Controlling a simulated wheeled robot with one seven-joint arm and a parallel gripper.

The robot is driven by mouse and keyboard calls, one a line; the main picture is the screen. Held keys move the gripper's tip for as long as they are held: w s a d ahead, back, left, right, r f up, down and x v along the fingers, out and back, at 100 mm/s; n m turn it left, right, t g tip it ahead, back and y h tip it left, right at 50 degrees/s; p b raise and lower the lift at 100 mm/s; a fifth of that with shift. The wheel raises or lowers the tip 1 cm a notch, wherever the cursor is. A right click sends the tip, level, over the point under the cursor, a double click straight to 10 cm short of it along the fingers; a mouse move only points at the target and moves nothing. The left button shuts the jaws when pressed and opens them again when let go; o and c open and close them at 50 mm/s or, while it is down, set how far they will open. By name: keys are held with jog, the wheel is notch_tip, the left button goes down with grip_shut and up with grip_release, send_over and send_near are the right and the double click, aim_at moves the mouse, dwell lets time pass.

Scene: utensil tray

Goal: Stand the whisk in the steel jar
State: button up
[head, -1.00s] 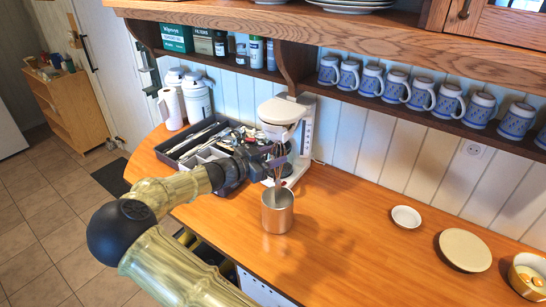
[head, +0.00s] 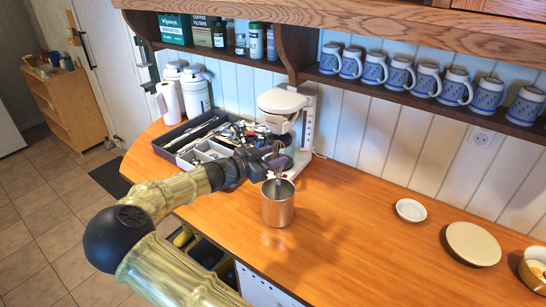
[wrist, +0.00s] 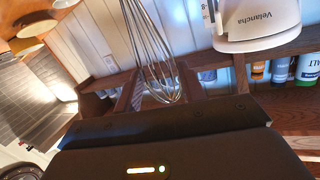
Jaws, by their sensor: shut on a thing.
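The steel jar (head: 277,210) stands upright on the wooden counter, its mouth open at the top. My gripper (head: 264,165) is shut on the whisk (head: 278,153) just above the jar. The whisk is near upright, with its wire loops up and its lower part reaching down to the jar's mouth. How deep it reaches inside is hidden by the jar wall. In the wrist view the wire loops (wrist: 152,50) rise beyond the dark gripper body; the grasped part and the fingertips are hidden there.
A white coffee maker (head: 288,110) stands close behind the gripper. A grey utensil tray (head: 168,146) lies to the left. A small white dish (head: 410,210) and a cream plate (head: 472,244) lie to the right. Blue mugs (head: 397,74) line the shelf.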

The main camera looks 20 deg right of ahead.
jog(key=o, duration=1.2)
jog(key=b+v, duration=0.4)
jog(key=v, duration=1.3)
jog(key=shift+s+a+r+b, duration=0.15)
jog(key=shift+b, duration=0.2)
